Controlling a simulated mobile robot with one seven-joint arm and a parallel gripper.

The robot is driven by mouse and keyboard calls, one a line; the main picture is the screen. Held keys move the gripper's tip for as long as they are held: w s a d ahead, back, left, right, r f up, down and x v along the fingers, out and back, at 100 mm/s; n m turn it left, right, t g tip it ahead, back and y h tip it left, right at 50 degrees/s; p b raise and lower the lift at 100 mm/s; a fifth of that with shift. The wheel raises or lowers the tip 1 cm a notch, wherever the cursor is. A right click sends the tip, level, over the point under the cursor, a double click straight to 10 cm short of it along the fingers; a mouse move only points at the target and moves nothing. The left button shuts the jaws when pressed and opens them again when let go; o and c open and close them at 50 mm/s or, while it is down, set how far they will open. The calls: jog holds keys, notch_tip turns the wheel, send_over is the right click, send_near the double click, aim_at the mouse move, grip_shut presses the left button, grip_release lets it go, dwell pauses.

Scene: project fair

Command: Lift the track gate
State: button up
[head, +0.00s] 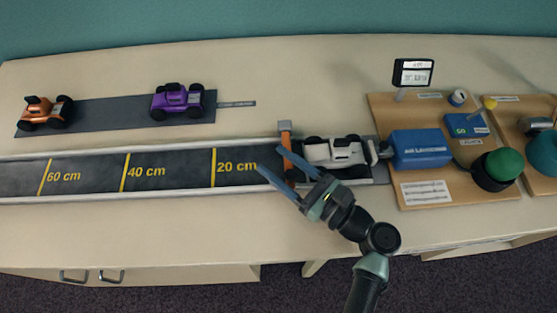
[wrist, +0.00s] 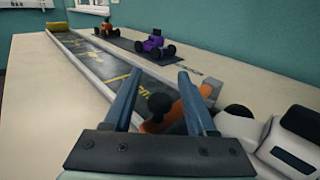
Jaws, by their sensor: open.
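The track gate (head: 287,138) is an orange bar lying across the dark track (head: 185,172) just in front of a white toy car (head: 322,152). In the wrist view the orange gate (wrist: 190,98) shows partly behind my right finger, with a dark round knob (wrist: 159,104) seen between my fingers. My gripper (head: 270,157) is open, its two blue fingers reaching over the track at the gate; it also shows in the wrist view (wrist: 161,74). The fingers hide part of the gate. I cannot tell whether either finger touches the knob.
A blue launcher box (head: 421,149) and a green button (head: 503,165) stand on a wooden board at the right. An orange car (head: 45,112) and a purple car (head: 178,100) stand on a grey mat behind the track. The tabletop in front of the track is clear.

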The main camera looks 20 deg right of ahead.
jog(key=shift+w+a, duration=0.1)
grip_shut()
dwell(1.4)
